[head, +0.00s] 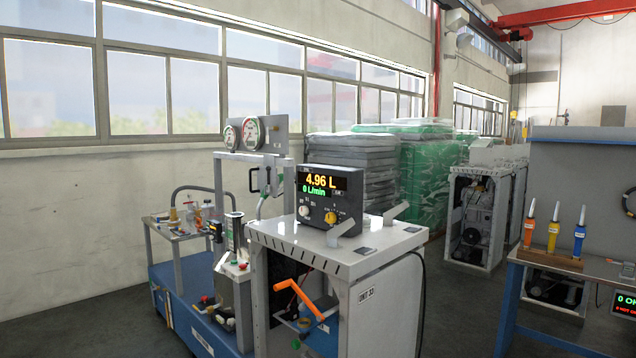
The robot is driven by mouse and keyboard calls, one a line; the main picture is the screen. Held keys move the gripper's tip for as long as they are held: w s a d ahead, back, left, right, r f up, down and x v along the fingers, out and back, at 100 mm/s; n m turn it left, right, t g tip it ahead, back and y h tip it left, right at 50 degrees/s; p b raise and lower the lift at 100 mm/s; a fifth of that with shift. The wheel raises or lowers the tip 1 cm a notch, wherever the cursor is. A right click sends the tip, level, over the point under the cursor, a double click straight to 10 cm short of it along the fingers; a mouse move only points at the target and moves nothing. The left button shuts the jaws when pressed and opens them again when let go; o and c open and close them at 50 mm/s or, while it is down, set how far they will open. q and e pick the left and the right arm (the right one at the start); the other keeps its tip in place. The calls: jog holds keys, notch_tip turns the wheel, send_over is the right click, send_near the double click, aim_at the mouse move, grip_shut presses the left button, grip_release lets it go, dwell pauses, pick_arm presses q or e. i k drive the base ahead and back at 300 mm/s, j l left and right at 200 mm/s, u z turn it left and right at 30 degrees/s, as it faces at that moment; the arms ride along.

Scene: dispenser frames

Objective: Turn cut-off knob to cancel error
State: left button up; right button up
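A dark control box (329,199) stands on top of a white cabinet (290,241) in the middle of the head view. Its display (321,185) reads 4.96 L in yellow and 0 L/min in green. A pale knob (304,212) is on the left of its front panel and a yellow knob (331,218) is to the right. The labels are too small to read, so I cannot tell which knob is the cut-off knob. No error text is readable on the display. Neither of my grippers is in view.
Two grey angled brackets stand on the cabinet top. An orange crank handle (297,297) sticks out of the cabinet front. A blue wheeled platform (190,320) with gauges (240,134) is at left. A workbench (572,268) with several coloured tools is at right. Open floor lies between.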

aim_at(331, 217)
jog(key=i+j, duration=0.3)
jog(key=j, duration=0.15)
jog(key=i+j, duration=0.35)
jog(key=j+u, duration=0.05)
jog(key=j, duration=0.1)
